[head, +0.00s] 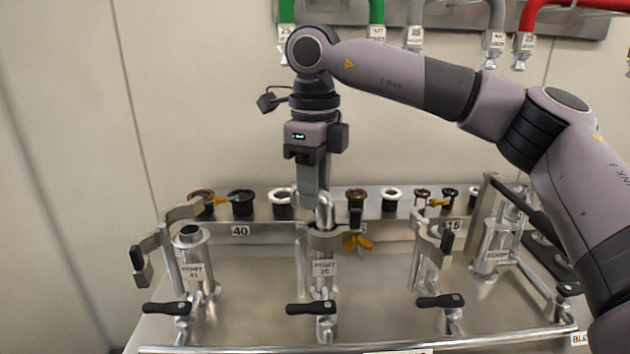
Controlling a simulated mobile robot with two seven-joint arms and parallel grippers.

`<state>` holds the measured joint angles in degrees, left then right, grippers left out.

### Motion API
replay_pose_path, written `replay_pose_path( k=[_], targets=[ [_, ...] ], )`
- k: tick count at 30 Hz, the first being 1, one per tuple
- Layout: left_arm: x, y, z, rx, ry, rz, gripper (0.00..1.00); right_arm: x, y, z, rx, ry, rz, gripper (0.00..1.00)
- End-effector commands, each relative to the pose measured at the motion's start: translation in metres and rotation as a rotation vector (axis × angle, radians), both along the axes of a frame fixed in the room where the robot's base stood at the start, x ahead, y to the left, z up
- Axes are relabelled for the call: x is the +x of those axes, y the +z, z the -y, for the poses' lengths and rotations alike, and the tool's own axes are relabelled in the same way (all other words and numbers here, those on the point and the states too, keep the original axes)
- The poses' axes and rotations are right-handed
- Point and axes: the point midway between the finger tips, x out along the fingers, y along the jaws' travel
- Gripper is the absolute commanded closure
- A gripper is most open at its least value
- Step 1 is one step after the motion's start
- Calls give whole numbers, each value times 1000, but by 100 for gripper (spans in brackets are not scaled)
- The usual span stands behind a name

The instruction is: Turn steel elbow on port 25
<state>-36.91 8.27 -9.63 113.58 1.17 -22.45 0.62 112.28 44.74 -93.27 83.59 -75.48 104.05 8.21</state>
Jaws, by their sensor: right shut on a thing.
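My right gripper (312,196) comes down from above at the middle of the bench and is shut on the steel elbow (326,213). The elbow is a shiny bent pipe piece, and my fingers hide part of it. It is right above the port with the label 25 (324,269); I cannot tell how it is seated, as a clamp bracket partly covers the joint. A black-handled valve (311,308) is in front of this port. My left gripper is not in view.
Port 40 (193,271) stands to the left and another port to the right, each with a clamp arm and black-handled valve. A rack of ring fittings (240,203) runs behind. Green, grey and red hoses (376,13) hang above.

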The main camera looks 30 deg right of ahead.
Motion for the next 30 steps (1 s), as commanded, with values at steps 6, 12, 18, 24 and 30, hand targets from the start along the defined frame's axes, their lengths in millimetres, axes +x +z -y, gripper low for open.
replay_pose_path(
  k=[6, 12, 18, 24, 30],
  targets=[
    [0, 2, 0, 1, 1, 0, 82, -1, 1, -1, 1, 29, -1, 88],
    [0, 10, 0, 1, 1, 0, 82, -2, 1, -3, 1, 193, -2, 88],
    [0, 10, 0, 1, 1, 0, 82, -3, 0, -3, 1, 233, -1, 88],
    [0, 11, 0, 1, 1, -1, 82, -3, 0, -4, 0, 254, -2, 88],
    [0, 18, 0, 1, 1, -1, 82, -6, 1, -6, 1, 423, -2, 88]
  ],
)
